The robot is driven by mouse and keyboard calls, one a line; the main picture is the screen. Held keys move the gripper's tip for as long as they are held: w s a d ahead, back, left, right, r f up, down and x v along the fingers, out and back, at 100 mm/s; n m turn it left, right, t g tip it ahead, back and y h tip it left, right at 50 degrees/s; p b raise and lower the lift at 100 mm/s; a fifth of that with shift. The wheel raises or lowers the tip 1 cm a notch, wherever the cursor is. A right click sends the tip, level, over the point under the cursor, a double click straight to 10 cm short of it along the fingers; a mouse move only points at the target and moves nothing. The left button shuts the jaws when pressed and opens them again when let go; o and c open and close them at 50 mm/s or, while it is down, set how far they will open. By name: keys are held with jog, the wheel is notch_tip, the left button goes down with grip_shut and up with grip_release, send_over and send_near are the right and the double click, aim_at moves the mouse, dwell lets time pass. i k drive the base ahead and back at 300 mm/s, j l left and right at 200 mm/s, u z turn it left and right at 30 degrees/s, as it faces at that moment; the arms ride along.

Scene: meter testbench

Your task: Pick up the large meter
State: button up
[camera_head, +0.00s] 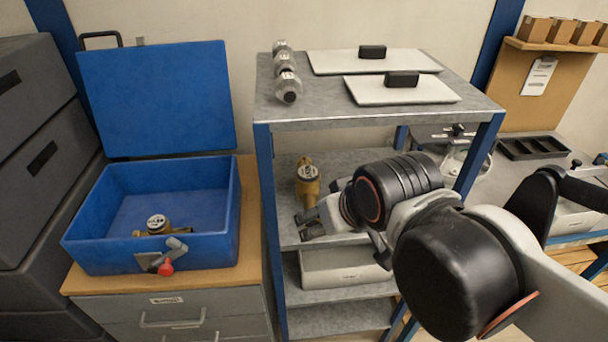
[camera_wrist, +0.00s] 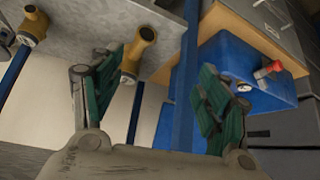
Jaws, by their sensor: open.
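A brass meter (camera_head: 307,182) with a white dial stands on the middle shelf of the grey rack, its lower part partly hidden by my gripper (camera_head: 318,203). Another brass meter (camera_head: 155,227) lies in the open blue case, partly hidden by the front wall. In the wrist view, my gripper (camera_wrist: 158,65) is open with green-padded fingers apart. A brass piece (camera_wrist: 138,52) shows between them, nearer the left finger; no contact is clear. A second brass piece with a dial (camera_wrist: 33,25) is farther left. I cannot tell which is the large meter.
The rack's blue post (camera_head: 270,215) stands left of my gripper, and its top shelf (camera_head: 330,117) is above. The top holds flat panels (camera_head: 402,90) and grey cylindrical pieces (camera_head: 286,75). A pale bin (camera_head: 340,268) sits below. The blue case (camera_head: 90,235) has a red-knobbed latch.

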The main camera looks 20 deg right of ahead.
aim_at(308, 176)
jog(key=l+u, duration=0.1)
jog(key=l, duration=0.7)
jog(key=k+l, duration=0.15)
jog(key=l, duration=0.6)
jog(key=u, duration=0.05)
